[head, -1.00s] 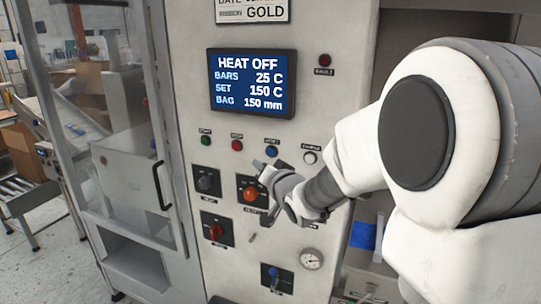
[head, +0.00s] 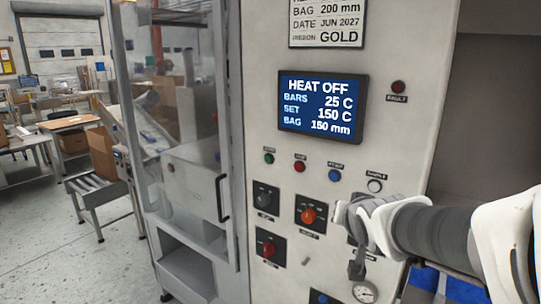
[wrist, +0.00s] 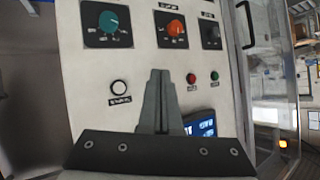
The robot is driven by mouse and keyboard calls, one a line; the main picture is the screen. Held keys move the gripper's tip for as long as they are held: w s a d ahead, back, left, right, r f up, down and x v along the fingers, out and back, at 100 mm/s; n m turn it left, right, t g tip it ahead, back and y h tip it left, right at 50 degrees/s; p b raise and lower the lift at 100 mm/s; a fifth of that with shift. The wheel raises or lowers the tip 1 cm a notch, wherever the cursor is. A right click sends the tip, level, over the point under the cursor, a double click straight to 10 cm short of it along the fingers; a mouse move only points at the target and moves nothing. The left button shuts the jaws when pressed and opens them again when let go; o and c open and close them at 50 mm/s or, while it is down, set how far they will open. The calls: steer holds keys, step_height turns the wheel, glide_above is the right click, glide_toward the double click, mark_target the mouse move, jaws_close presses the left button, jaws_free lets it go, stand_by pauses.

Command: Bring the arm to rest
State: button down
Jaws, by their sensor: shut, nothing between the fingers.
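My gripper (head: 341,213) is in front of the control panel (head: 262,110), just right of the orange knob (head: 308,216) in the head view. In the wrist view its fingers (wrist: 159,76) are together with nothing between them, and panel controls show beyond the tips. I cannot tell the exact gap to the panel. My arm reaches in from the right edge of the head view and hides part of the lower panel.
A screen (head: 321,106) reads HEAT OFF, BARS 25 C, SET 150 C, BAG 150 mm. A glazed door with a black handle (head: 223,198) stands left. Open floor (head: 70,235) lies further left, beside a roller conveyor (head: 98,186).

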steer(key=s+a+f+n+g, duration=0.1)
steer(key=s+g, duration=0.2)
steer(key=s, duration=0.8)
steer(key=s+a+f+n+g, duration=0.1)
steer(key=s+f+n+g, duration=0.1)
steer(key=s, duration=0.9)
steer(key=shift+f+n+g+y, duration=0.3)
steer(key=shift+g+y, duration=0.1)
steer(key=shift+g, duration=0.2)
stand_by(0.6)
